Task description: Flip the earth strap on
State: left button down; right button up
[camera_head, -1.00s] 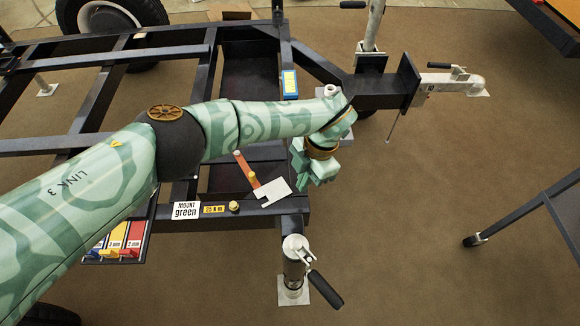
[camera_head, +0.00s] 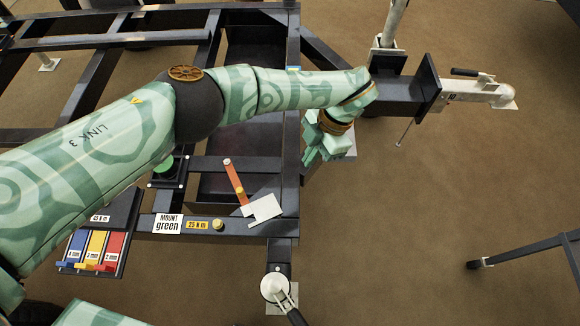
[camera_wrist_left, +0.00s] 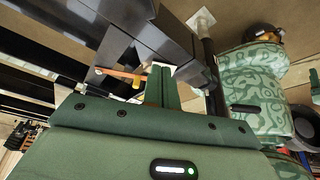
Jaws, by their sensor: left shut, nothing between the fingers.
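The earth strap, seen as an orange strip (camera_head: 234,181), lies on the dark trailer frame near its front corner. It has a light round end at the top and a yellow stud lower down. Its lower end is beside a notched pale plate (camera_head: 264,209). It also shows in the left wrist view as an orange strip (camera_wrist_left: 118,73), left of my fingers. My left gripper (camera_head: 312,157) is up and right of the strap, apart from it. Its fingers (camera_wrist_left: 161,86) are shut and empty. My right gripper is not in view.
Blue, yellow and red blocks (camera_head: 95,249) are at lower left. A green round button (camera_head: 165,165) is partly hidden by my arm. The hitch coupler (camera_head: 478,91) projects right.

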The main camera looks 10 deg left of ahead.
aim_at(285, 190)
pick_arm(q)
jog(key=b+x, duration=0.3)
jog(key=x, duration=0.7)
jog(key=shift+w+d, duration=0.1)
jog(key=shift+w, duration=0.05)
jog(key=s+a, duration=0.2)
jog(key=shift+a, duration=0.3)
jog(key=shift+s+a, duration=0.25)
jog(key=shift+a, duration=0.1)
jog(key=shift+r, duration=0.1)
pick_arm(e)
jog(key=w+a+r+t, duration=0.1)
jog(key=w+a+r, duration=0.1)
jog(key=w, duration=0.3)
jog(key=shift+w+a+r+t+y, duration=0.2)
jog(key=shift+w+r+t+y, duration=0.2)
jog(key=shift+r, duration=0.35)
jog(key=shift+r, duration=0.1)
